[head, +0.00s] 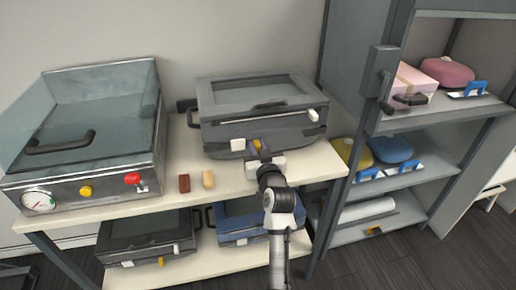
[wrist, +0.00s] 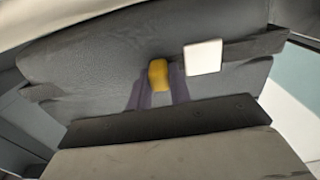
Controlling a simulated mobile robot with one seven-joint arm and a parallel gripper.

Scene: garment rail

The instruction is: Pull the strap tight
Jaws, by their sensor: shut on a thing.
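A grey case (head: 225,137) with a window in its lid lies on the table. In the wrist view its grey side (wrist: 90,60) fills most of the picture. A dark strap (wrist: 255,45) runs across it through a white buckle (wrist: 203,57), which also shows in the head view (head: 313,115). A yellow tab (wrist: 158,74) sits left of the buckle, and shows at the case front in the head view (head: 257,144). My gripper (wrist: 160,88) is shut on the yellow tab, close against the case. The tab's join to the strap is hard to make out.
A machine (head: 90,135) with a clear cover, gauge and red knob stands at the left. A red block (head: 184,183) and a tan block (head: 208,179) lie on the table (head: 160,205) between. Two more cases lie on the lower shelf. A grey shelf unit (head: 440,115) stands right.

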